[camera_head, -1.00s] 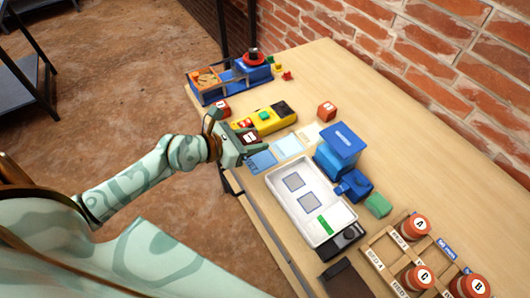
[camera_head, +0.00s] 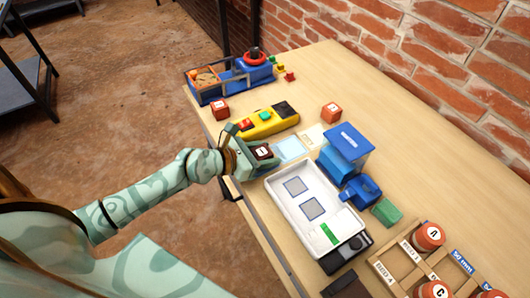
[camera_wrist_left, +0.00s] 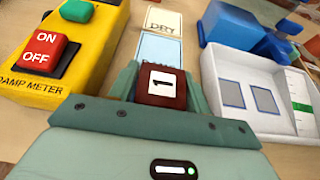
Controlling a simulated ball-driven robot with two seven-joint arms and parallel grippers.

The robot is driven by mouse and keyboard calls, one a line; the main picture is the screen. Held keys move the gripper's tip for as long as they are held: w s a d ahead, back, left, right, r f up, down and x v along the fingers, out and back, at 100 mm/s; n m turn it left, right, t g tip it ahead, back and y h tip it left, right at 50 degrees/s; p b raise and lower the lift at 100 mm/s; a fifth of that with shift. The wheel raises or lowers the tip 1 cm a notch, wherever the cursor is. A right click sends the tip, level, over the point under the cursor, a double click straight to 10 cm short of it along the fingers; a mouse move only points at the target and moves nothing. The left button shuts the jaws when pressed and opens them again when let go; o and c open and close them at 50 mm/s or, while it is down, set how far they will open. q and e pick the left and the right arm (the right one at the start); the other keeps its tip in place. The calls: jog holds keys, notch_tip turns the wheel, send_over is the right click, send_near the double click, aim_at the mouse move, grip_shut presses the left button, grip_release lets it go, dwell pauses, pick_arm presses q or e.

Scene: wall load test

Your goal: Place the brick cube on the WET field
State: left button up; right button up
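My left gripper (camera_head: 262,154) is shut on a dark red brick cube (camera_wrist_left: 162,87) with a white label marked 1. In the left wrist view the cube sits between the two fingers. In the head view the gripper and cube cover the place of the blue WET field, so that field is hidden. I cannot tell whether the cube touches the table. The light blue field (camera_head: 291,148) and the beige DRY field (camera_head: 312,136) lie beyond it in a row. My right gripper is not in view.
A yellow damp meter (camera_head: 268,120) lies left of the fields. A white tray (camera_head: 275,207) is close on the right. A blue device (camera_head: 344,150) stands behind the tray. Wooden racks with labelled weights (camera_head: 428,237) are at lower right. The table's back right is clear.

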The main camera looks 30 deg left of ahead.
pick_arm(q)
jog(key=shift+o, duration=0.9)
jog(key=shift+r, duration=0.1)
